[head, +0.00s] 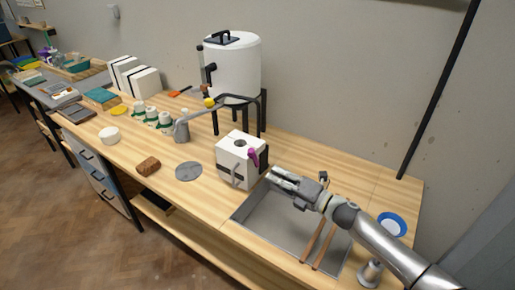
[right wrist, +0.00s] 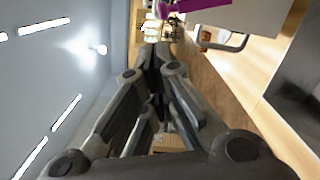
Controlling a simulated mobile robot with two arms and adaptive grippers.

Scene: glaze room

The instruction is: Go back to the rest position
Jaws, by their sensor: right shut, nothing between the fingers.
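My right gripper (head: 284,181) is above the back left part of the grey sink (head: 267,222) in the head view, just right of the white box-shaped device (head: 232,173). Its fingers are shut and empty; they also show closed in the right wrist view (right wrist: 153,50). The device has a round opening on top, a purple knob (head: 253,154) and a grey handle. The purple part also shows at the top of the right wrist view (right wrist: 190,5). I cannot tell from the head view if the fingers touch the device. My left gripper is not in view.
A white tank (head: 233,68) on a black stand is behind the device. A grey watering can (head: 182,130), a grey disc (head: 188,171) and a brown sponge (head: 148,165) are left. Two wooden sticks (head: 325,245) cross the sink. A blue-rimmed plate (head: 391,224) is right.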

